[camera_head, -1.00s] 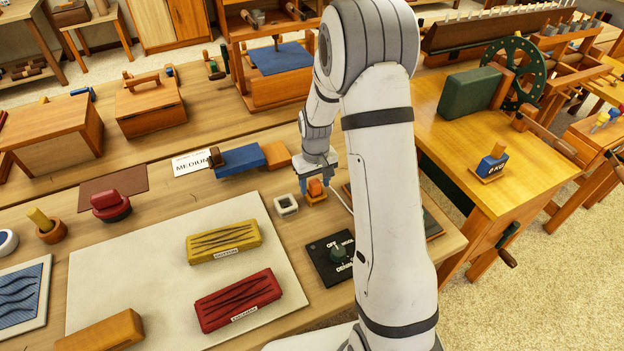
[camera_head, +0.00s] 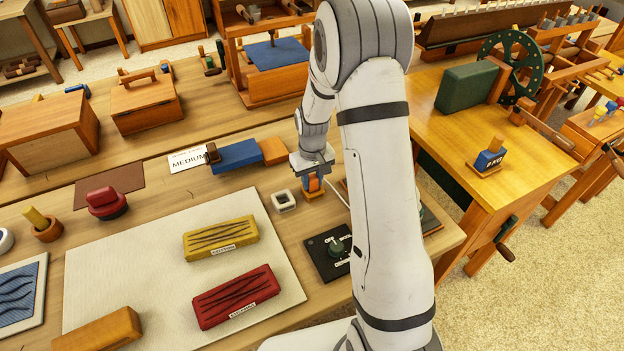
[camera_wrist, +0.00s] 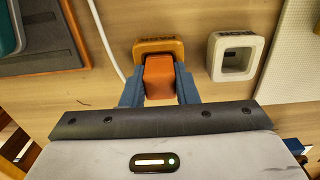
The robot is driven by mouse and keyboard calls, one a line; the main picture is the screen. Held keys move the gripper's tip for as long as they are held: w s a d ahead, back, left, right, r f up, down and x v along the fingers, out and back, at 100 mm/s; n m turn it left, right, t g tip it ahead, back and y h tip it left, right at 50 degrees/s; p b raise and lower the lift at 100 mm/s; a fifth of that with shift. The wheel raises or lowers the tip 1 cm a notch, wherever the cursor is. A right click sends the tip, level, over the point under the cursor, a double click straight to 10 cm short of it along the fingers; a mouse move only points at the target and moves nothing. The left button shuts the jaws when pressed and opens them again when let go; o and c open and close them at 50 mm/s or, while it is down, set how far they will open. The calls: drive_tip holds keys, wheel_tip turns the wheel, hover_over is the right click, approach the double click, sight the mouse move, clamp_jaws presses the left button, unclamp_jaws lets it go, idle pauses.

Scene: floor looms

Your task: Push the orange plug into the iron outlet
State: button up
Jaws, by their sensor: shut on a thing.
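The orange plug (camera_wrist: 158,76) is between the two blue fingers of my gripper (camera_wrist: 159,88) in the wrist view, and the gripper is shut on it. In the head view the plug (camera_head: 313,184) is partly covered by my gripper (camera_head: 313,178). An orange-yellow square base (camera_wrist: 160,45) lies directly under the plug; I cannot tell whether the plug touches it or sits in it. A white square socket with a dark opening (camera_wrist: 234,56) lies to the right in the wrist view and left of the gripper in the head view (camera_head: 284,201).
A white cable (camera_wrist: 104,45) runs beside the orange-yellow base. A black dial panel (camera_head: 329,254) lies nearer on the table. A blue block (camera_head: 235,156) and an orange block (camera_head: 273,150) lie behind. A pale board (camera_head: 150,266) carries yellow and red cases.

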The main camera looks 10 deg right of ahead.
drive_tip(key=shift+r, duration=0.2)
clamp_jaws()
drive_tip(key=shift+r+p, duration=1.55)
drive_tip(key=shift+r, duration=0.9)
